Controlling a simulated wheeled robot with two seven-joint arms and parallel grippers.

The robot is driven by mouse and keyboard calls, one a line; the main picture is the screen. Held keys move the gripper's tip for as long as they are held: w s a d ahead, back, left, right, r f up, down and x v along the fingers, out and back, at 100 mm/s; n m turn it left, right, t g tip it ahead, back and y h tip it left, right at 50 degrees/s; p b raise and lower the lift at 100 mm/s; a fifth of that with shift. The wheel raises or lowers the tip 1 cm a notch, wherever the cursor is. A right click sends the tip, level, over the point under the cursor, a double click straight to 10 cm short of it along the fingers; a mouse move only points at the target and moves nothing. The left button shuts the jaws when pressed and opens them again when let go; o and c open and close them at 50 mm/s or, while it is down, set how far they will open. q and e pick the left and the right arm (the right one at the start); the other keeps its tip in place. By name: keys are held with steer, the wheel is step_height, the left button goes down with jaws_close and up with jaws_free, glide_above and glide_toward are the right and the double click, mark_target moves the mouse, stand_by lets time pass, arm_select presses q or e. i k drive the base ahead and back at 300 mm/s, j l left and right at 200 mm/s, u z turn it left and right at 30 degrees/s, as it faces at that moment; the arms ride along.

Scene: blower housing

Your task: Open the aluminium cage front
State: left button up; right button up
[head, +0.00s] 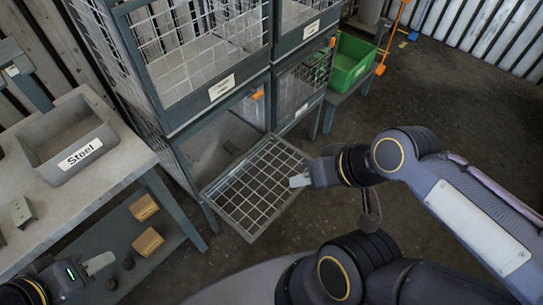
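A mesh cage front (259,186) of the lower left cage is folded down and sticks out roughly level, leaving the cage opening behind it uncovered. The label that would name this cage cannot be read, so I cannot tell if it is the aluminium one. My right gripper (299,180) is at the right edge of the lowered front; its fingertips overlap that edge in the picture, and I cannot tell if they touch or grip it. My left gripper (99,263) is at the lower left, apart from the cages, beside the workbench.
Other cages with shut mesh fronts (205,45) stand above and to the right. A grey bin labelled Steel (70,140) stands on the workbench at left, with wooden blocks (147,241) on its lower shelf. A green crate (350,62) stands behind. The floor at right is mostly clear.

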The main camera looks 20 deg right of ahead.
mark_target(294, 196)
steer(key=i+l, duration=0.1)
steer(key=l, duration=0.45)
steer(key=i+l, duration=0.1)
steer(key=l, duration=0.5)
steer(key=i+l+u, duration=0.1)
steer(key=l, duration=0.45)
